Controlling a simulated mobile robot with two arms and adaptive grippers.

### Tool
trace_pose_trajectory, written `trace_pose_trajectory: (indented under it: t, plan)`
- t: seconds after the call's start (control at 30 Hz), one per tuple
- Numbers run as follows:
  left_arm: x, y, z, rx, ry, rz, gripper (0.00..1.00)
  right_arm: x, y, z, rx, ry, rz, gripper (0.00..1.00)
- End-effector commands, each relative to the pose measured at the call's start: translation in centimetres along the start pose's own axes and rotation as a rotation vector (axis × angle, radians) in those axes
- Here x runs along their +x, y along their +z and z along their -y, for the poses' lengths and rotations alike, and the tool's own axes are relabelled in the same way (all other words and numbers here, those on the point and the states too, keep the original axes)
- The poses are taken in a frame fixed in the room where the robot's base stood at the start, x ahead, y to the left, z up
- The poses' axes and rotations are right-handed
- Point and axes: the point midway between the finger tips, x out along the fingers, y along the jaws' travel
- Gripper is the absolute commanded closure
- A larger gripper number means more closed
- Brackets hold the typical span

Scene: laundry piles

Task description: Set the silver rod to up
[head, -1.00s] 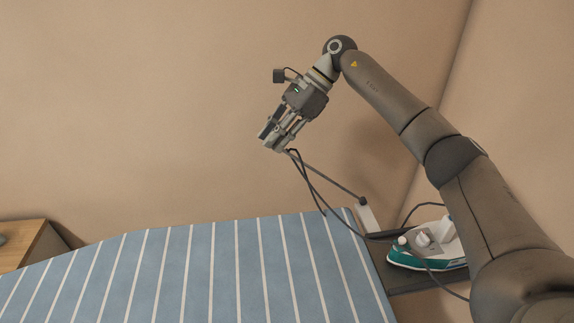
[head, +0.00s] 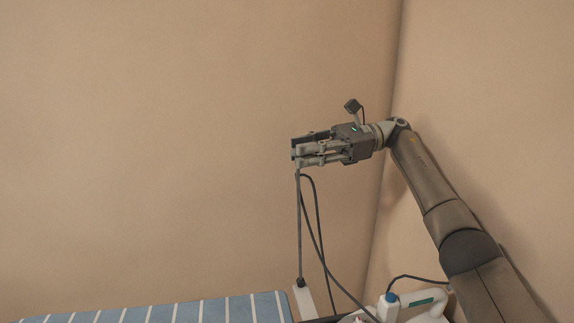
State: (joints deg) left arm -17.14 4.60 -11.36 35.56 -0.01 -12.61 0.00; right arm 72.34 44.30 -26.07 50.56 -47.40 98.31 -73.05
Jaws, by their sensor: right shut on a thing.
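The silver rod (head: 299,232) stands nearly upright in the head view, rising from a pale bracket (head: 304,301) at the corner of the ironing board. Its top end is at the fingertips of my right gripper (head: 296,154), which is shut on the rod and points to the left. A dark cord (head: 319,238) hangs in a loop from the rod's top end. My left gripper is out of view.
The blue striped ironing board (head: 215,312) lies along the bottom edge. A white and teal iron (head: 412,304) sits at the lower right, beside the bracket. Bare walls stand behind, with a corner right of the rod.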

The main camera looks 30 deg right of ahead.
Motion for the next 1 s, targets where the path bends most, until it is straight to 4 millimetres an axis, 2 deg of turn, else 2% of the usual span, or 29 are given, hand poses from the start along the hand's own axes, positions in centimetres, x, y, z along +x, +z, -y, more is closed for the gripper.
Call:
trace_pose_trajectory:
  t: [0.23,0.67,0.7,0.8,0.87,1.0]
  plan:
    - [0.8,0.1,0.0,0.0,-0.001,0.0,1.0,-1.5,-0.4,-0.3,-0.005,-0.008,0.051,1.0]
    - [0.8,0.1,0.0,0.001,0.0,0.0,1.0,-1.8,-0.4,-0.3,-0.005,-0.011,0.059,1.0]
    - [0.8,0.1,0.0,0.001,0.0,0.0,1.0,-1.8,-0.4,-0.3,-0.005,-0.011,0.059,0.79]
    - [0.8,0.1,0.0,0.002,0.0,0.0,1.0,-1.9,-0.4,-0.3,-0.005,-0.011,0.058,0.67]
    - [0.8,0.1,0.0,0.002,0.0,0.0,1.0,-1.8,-0.3,-0.3,-0.005,-0.011,0.058,0.59]
    - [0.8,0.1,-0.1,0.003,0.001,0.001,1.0,-1.8,-0.3,-0.3,-0.006,-0.011,0.059,0.58]
